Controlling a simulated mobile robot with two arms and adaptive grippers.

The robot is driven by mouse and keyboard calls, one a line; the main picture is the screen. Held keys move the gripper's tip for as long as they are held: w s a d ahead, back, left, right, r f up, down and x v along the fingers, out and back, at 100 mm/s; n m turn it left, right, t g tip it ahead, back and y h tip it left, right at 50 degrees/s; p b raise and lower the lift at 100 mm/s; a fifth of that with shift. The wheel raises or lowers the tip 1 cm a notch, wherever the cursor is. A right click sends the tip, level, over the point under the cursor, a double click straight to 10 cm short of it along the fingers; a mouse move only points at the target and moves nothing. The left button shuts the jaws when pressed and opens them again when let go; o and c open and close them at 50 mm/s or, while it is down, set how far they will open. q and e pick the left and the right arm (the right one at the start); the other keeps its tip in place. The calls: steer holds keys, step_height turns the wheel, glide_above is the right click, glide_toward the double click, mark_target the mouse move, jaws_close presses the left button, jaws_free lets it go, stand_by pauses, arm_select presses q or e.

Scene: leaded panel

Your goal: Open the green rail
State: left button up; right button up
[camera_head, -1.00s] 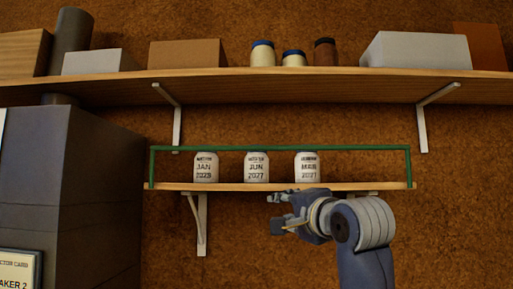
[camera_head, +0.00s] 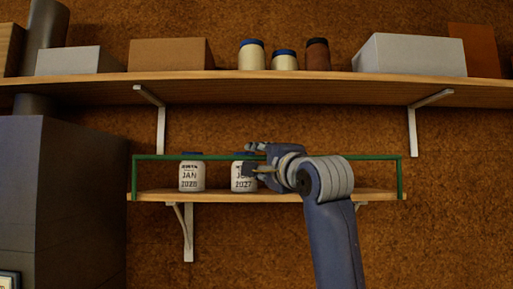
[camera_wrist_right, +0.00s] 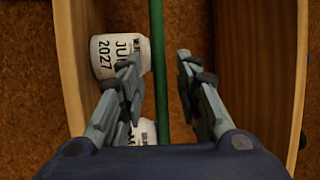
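The green rail (camera_head: 218,157) is a thin bar with upright ends, running across the front of the small lower shelf. It is upright, in front of the white jars. My right gripper (camera_head: 252,160) is at the bar near its middle. In the right wrist view the open fingers (camera_wrist_right: 160,60) stand on either side of the rail (camera_wrist_right: 157,30), with a gap to each finger. A JAN 2028 jar (camera_head: 191,175) and a JUN 2027 jar (camera_head: 242,178) show behind the rail; the latter is partly covered by the gripper. The third jar is hidden behind my arm in the head view. My left gripper is out of view.
The lower shelf (camera_head: 160,196) hangs on white brackets (camera_head: 187,235). An upper shelf (camera_head: 300,88) above it holds boxes and several jars. A tall grey cabinet (camera_head: 60,200) stands to the left. Bare wall lies below and right of the lower shelf.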

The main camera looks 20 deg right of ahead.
steer(key=shift+w+r, duration=0.15)
steer(key=shift+w, duration=0.45)
jaws_close()
steer(key=shift+a, duration=0.1)
